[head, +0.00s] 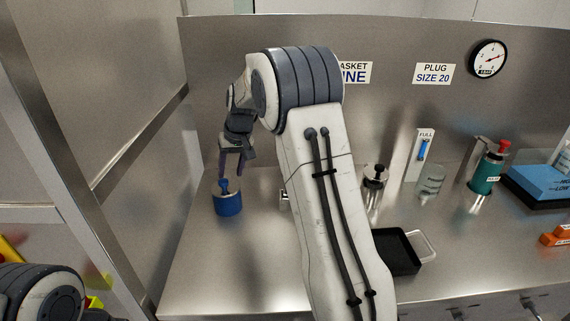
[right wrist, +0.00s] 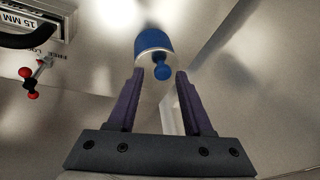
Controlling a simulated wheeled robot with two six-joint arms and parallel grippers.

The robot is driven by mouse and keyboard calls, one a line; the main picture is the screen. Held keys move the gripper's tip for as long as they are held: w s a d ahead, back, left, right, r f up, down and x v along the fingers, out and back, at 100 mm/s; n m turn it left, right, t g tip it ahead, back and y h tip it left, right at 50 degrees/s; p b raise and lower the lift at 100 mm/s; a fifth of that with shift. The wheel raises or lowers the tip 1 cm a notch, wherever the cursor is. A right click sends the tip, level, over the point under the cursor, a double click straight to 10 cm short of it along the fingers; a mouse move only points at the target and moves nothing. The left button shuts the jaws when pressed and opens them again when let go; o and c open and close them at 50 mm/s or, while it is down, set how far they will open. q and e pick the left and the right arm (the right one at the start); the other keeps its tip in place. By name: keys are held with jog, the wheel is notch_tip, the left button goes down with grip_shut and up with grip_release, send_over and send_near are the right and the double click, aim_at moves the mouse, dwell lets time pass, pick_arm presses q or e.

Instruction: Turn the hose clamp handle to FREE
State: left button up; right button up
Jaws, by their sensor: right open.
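The hose clamp handle shows at the left of the right wrist view as a small metal lever with red knobs (right wrist: 31,84). It sits beside a plate with small lettering that seems to read LOCK and FREE (right wrist: 55,55). Which word it points to is too small to tell. I cannot make it out in the head view. My right gripper (head: 232,168) is open and empty, its purple fingers pointing down at a blue canister. In the right wrist view the gripper (right wrist: 160,76) has its fingertips apart near the canister's blue knob. My left gripper is out of view.
The blue canister (head: 228,205) stands at the bench's left end. A black tray (head: 398,252), a clear bottle (head: 430,183) and a green bottle (head: 485,172) stand to the right of my right arm. A gauge (head: 488,58) is on the back wall. Bare bench lies around the canister.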

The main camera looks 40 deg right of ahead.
jog(key=w+d+f+m+t+h, duration=0.1)
jog(key=d+f+m, duration=0.1)
jog(key=d, duration=1.1)
jog(key=w+d+f+m+t+h, duration=0.1)
jog(key=w+d+f+m, duration=0.15)
jog(key=d, duration=1.15)
jog(key=p+x, duration=0.1)
jog(key=x, duration=0.2)
jog(key=p+x, duration=0.1)
jog(key=x, duration=0.1)
jog(key=s+p+x, duration=0.1)
jog(key=x, duration=0.2)
jog(key=shift+f, duration=0.6)
jog(key=shift+w+f, duration=0.35)
jog(key=shift+f, duration=0.3)
grip_shut()
jog(key=shift+a, duration=0.1)
